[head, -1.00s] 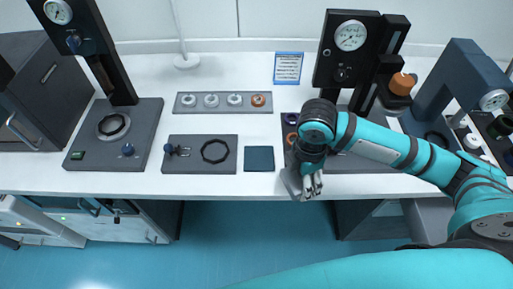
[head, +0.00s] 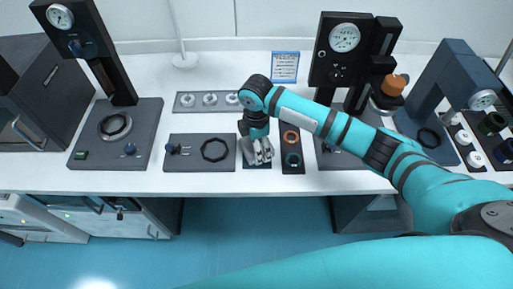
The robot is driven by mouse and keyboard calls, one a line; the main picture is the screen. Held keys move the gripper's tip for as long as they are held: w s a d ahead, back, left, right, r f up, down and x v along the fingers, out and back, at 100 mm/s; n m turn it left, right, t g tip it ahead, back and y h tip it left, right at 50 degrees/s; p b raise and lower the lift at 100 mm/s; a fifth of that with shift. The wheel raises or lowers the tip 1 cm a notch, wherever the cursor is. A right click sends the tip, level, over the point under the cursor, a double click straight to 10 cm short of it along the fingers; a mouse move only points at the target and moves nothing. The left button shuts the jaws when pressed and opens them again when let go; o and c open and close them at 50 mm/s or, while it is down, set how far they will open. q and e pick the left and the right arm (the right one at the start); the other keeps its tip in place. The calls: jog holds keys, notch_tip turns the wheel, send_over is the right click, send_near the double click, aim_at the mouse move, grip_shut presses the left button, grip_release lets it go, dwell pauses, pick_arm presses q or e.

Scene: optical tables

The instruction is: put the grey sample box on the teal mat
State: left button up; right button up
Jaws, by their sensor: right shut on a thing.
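My right gripper (head: 259,161) is above the dark teal mat (head: 256,167) on the white table, pointing down. It is shut on a small grey thing, the grey sample box (head: 246,152), which is mostly hidden by the fingers. The mat is largely covered by the gripper, with a strip of its front edge showing. I cannot tell whether the box touches the mat. My left gripper is not in view.
A grey plate with a black ring (head: 214,149) lies close left of the mat. A dark tray with coloured rings (head: 292,165) lies close right. A strip of discs (head: 189,101) is behind. Black gauge stands (head: 341,65) rise at the back right.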

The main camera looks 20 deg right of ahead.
jog(key=shift+f, duration=1.05)
jog(key=shift+f, duration=0.1)
jog(key=o, duration=1.7)
jog(key=shift+s, duration=0.1)
notch_tip(320, 180, up, 12)
jog(key=shift+r+b, duration=0.1)
jog(key=shift+b, duration=0.5)
